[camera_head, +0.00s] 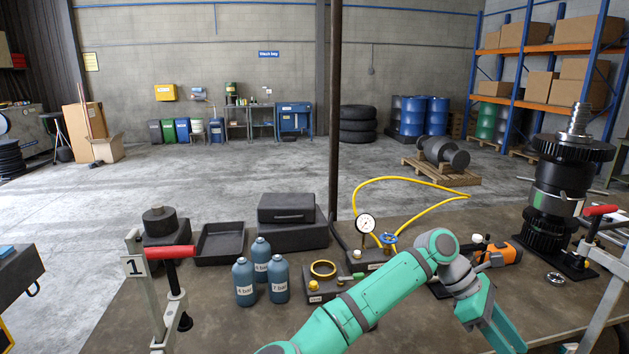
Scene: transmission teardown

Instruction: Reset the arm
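My green and grey arm rises from the bottom middle of the head view, bends at a joint near the gauge block, and runs down to the right past the bottom edge. My gripper is not visible; the far end of the arm is cut off at the bottom. No held thing shows. The workbench (190,300) lies under the arm.
Blue bottles (245,282), a black tray (220,241), a black case (287,208) and a pressure gauge (365,223) with a yellow hose (420,181) stand left of and behind the arm. A tall dark transmission assembly (551,195) and red-handled clamps (171,252) flank it.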

